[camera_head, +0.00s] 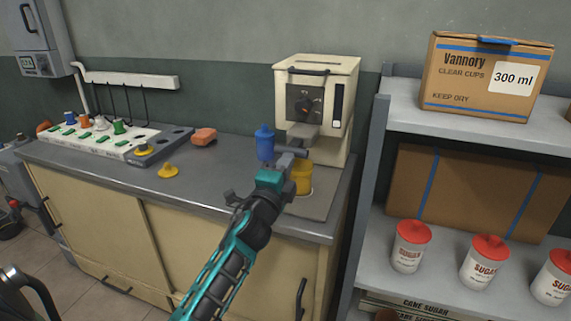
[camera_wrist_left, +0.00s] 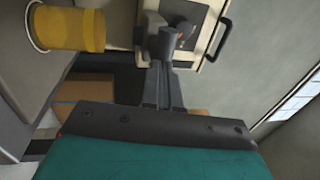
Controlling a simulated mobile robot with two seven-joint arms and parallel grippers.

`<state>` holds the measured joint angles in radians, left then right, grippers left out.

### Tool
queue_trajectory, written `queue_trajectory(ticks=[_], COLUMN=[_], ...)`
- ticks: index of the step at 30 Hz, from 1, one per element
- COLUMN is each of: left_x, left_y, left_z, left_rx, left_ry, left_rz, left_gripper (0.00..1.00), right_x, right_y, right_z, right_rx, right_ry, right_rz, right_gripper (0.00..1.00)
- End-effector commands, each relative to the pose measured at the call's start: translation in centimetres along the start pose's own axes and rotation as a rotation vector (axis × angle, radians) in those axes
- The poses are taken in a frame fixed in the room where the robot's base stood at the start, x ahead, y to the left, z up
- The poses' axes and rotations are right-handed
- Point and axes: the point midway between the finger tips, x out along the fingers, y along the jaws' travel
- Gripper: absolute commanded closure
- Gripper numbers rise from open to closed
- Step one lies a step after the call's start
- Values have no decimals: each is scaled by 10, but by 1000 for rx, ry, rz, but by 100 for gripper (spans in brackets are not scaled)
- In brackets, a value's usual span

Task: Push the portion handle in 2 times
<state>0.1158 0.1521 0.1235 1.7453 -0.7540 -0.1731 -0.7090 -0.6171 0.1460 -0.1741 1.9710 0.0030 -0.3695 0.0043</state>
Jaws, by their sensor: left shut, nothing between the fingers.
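The cream dispenser (camera_head: 318,85) stands at the right end of the counter, with a dark dial panel on its front. A grey bar (camera_head: 291,151), which looks like the portion handle, sticks out below the panel; its rounded grey end shows in the left wrist view (camera_wrist_left: 172,43). A yellow cup (camera_head: 302,179) stands under the spout, partly hidden by my gripper, and also shows in the left wrist view (camera_wrist_left: 72,29). My left gripper (camera_head: 285,162) is shut and empty, its tips at the bar; I cannot tell whether they touch.
A blue container (camera_head: 265,142) stands left of the dispenser. A shelf (camera_head: 375,225) with cartons and sugar jars stands close on the right.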

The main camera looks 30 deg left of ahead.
Motion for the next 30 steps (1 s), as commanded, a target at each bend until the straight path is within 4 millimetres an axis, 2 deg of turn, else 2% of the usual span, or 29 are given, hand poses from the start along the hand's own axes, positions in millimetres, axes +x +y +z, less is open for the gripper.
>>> queue_trajectory(ticks=[6, 10, 30], left_x=[26, 37, 40], left_y=[6, 8, 8], left_z=[-1, 0, 4], left_rx=[0, 0, 0], left_ry=[1, 1, 1], left_rz=[-3, -2, -4], left_gripper=[100, 100, 100], right_x=[5, 5, 6], right_y=[-2, -5, -5], right_z=[9, 8, -1], right_rx=[4, 7, 5], right_ry=[-13, -10, 8], right_rz=[-4, -11, -12], right_gripper=[31, 31, 31])
